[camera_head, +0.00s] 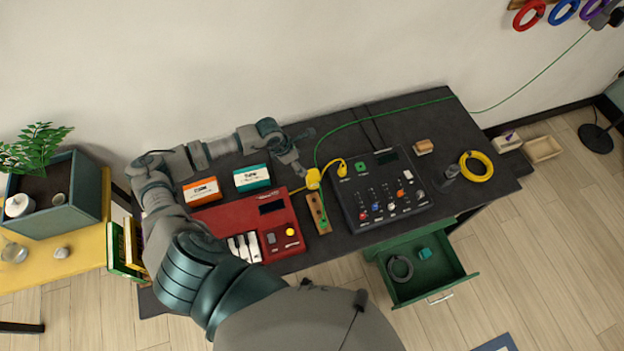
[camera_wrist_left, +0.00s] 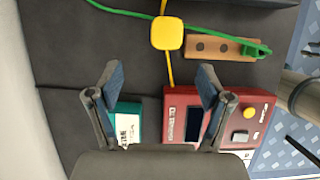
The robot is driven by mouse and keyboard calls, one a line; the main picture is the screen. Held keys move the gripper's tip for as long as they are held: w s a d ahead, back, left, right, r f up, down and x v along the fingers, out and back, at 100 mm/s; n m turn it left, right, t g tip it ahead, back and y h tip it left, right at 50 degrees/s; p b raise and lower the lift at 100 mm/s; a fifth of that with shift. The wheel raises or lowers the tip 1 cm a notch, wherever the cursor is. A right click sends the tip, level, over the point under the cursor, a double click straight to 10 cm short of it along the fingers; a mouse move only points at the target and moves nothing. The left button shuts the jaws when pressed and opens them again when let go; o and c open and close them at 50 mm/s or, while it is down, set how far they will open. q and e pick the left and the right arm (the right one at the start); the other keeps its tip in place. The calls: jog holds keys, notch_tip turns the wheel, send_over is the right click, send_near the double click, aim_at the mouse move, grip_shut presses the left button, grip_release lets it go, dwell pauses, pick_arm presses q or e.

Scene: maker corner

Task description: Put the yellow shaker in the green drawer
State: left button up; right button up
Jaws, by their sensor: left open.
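The yellow shaker (camera_head: 313,179) is a small rounded block on the dark desk, between the red keyboard and the black mixer, with a yellow cable running by it. In the left wrist view the shaker (camera_wrist_left: 167,33) lies beyond the fingertips. My left gripper (camera_head: 304,151) is open and empty, close to the shaker on its upper-left side; both spread fingers show in the left wrist view (camera_wrist_left: 158,84). The green drawer (camera_head: 457,279) is pulled open below the desk's front edge. It holds a grey ring (camera_head: 400,268) and a small teal block (camera_head: 425,254). My right gripper is out of view.
The red keyboard (camera_head: 235,217), a wooden strip (camera_head: 318,212) with a green cable, and the black mixer (camera_head: 382,190) surround the shaker. An orange box (camera_head: 202,191) and a teal box (camera_head: 251,178) lie to the left. A yellow coil (camera_head: 476,167) lies right.

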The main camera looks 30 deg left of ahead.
aim_at(310, 174)
pick_arm(q)
jog(key=x, duration=0.6)
jog(key=shift+w+d+f, duration=0.1)
jog(key=shift+d+f, duration=0.1)
jog(key=shift+d, duration=0.3)
jog(key=shift+f, duration=0.25)
jog(key=x, duration=0.1)
jog(key=p+x, duration=0.1)
jog(key=x, duration=0.2)
jog(key=shift+f, duration=0.3)
jog(key=shift+d+f, duration=0.2)
jog(key=shift+f, duration=0.2)
jog(key=shift+d, duration=0.1)
jog(key=c, duration=1.2)
jog(key=shift+c, duration=1)
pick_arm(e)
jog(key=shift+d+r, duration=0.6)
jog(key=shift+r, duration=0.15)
